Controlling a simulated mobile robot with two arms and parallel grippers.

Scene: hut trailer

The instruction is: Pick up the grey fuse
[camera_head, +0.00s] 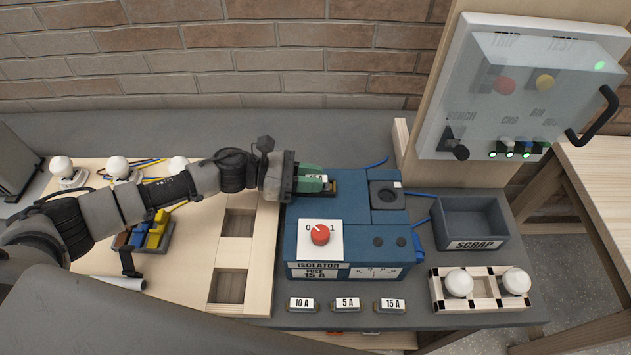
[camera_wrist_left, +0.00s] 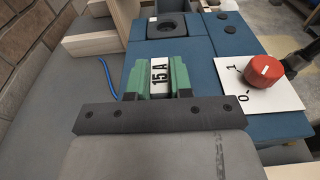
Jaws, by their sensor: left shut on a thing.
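My left gripper (camera_head: 312,180) reaches in from the left over the back left of the blue isolator box (camera_head: 350,225). Its green fingers are shut on a fuse, seen in the left wrist view as a pale grey block with a white "15 A" label (camera_wrist_left: 160,74) between them. I cannot tell whether this fuse still sits in the box or is slightly above it. Three small grey pieces labelled 10 A (camera_head: 302,304), 5 A (camera_head: 347,304) and 15 A (camera_head: 391,305) lie along the front of the bench.
The box carries a red knob (camera_head: 320,235), also in the left wrist view (camera_wrist_left: 265,68). A scrap tray (camera_head: 470,244) and a bulb rack (camera_head: 488,300) stand at right. A wall panel (camera_head: 530,100) rises behind. A wooden board (camera_head: 255,285) lies left of the box.

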